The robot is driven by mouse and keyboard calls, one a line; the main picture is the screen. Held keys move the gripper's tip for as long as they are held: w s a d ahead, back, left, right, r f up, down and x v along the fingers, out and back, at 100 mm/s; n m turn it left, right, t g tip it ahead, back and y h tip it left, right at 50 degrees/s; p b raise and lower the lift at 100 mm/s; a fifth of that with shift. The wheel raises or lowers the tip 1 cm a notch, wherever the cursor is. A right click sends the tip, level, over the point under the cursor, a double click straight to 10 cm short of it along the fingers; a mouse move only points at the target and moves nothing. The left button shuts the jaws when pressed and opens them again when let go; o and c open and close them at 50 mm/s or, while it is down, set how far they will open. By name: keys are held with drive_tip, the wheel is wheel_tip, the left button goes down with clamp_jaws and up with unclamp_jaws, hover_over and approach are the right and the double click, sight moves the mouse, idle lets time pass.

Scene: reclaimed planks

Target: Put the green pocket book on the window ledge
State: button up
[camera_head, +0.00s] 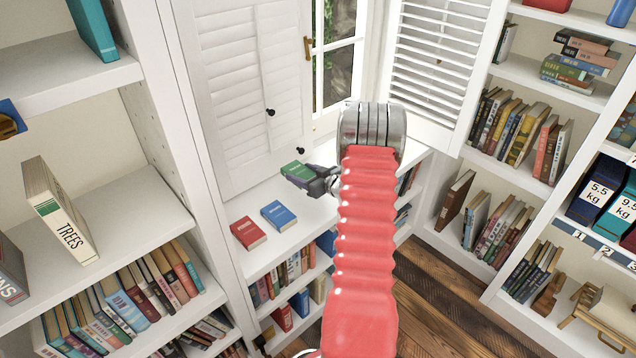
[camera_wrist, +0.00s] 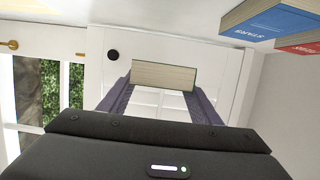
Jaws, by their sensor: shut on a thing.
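The green pocket book (camera_head: 297,172) is held out to the left at the end of my arm, in front of the white shutters. My gripper (camera_head: 314,180) is shut on it. In the wrist view the book shows its pale page edge (camera_wrist: 165,76) between the two dark fingers. The white window ledge (camera_head: 310,212) runs below the shutters and window. The book appears above the ledge; I cannot tell the exact gap.
A blue book (camera_head: 278,215) and a red book (camera_head: 248,232) lie flat on the ledge. Bare ledge shows right of them. Bookcases stand at left and right. An open louvred shutter (camera_head: 438,65) stands right of the window (camera_head: 338,60).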

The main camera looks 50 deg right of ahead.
hover_over(303, 199)
drive_tip(key=shift+d+f, duration=0.1)
drive_tip(key=shift+f, duration=2.55)
drive_tip(key=shift+f, duration=1.85)
drive_tip(key=o, duration=1.1)
drive_tip(key=shift+f, duration=0.15)
drive_tip(key=v, duration=1.2)
